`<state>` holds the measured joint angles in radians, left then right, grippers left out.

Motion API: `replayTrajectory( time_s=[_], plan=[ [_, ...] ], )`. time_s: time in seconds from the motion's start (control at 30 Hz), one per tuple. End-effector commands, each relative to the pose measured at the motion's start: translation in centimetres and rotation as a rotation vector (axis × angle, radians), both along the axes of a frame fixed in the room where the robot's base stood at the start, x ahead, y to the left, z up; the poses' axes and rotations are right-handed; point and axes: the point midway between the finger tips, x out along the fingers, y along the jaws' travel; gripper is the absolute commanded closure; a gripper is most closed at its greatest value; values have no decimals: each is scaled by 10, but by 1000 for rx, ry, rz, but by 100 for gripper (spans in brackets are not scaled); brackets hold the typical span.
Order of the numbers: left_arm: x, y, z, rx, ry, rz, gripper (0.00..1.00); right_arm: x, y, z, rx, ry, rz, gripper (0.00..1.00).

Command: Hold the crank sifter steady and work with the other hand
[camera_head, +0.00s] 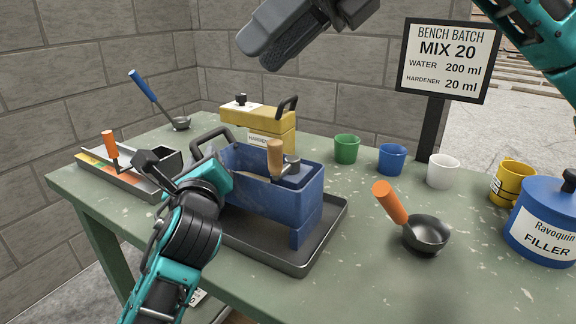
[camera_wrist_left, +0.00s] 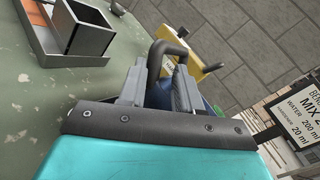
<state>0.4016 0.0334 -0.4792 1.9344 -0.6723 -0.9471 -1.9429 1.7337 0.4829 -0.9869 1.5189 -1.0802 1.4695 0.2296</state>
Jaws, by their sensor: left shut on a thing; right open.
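The blue crank sifter (camera_head: 265,202) stands in a dark tray (camera_head: 290,265) on the bench. Its crank, with a wooden knob (camera_head: 275,155), is on top at the right side. My left gripper (camera_head: 207,163) is shut on the sifter's dark side handle (camera_head: 205,138); the handle also shows between the fingers in the left wrist view (camera_wrist_left: 168,50).
A yellow hardener box (camera_head: 262,118) stands behind the sifter. Green (camera_head: 346,149), blue (camera_head: 391,160) and white (camera_head: 442,171) cups, an orange-handled ladle (camera_head: 425,234) and a filler tub (camera_head: 545,222) stand right. A blue-handled ladle (camera_head: 180,122) lies back left. The front right bench is clear.

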Motion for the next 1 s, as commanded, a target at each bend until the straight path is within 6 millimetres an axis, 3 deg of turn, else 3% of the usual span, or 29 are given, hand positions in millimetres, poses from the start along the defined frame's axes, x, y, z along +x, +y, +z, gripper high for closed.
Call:
replayTrajectory(
  time_s=[0.03, 0.2, 0.4, 0.67, 1.0],
  plan=[
    [1, 0, -11, 7, 26, 2, 93, 5, 2, -10, -91, -32, -9, 56],
    [1, 0, -11, 7, 26, 2, 93, 23, -5, -38, -359, -118, -46, 56],
    [0, 0, -11, 7, 26, 3, 93, 37, -20, -51, -542, -172, -84, 56],
    [0, 0, -11, 7, 26, 3, 93, 42, -21, -66, -585, -181, -94, 56],
    [1, 0, -11, 7, 25, 2, 93, 50, -10, -112, -581, -179, -93, 56]
  ],
)
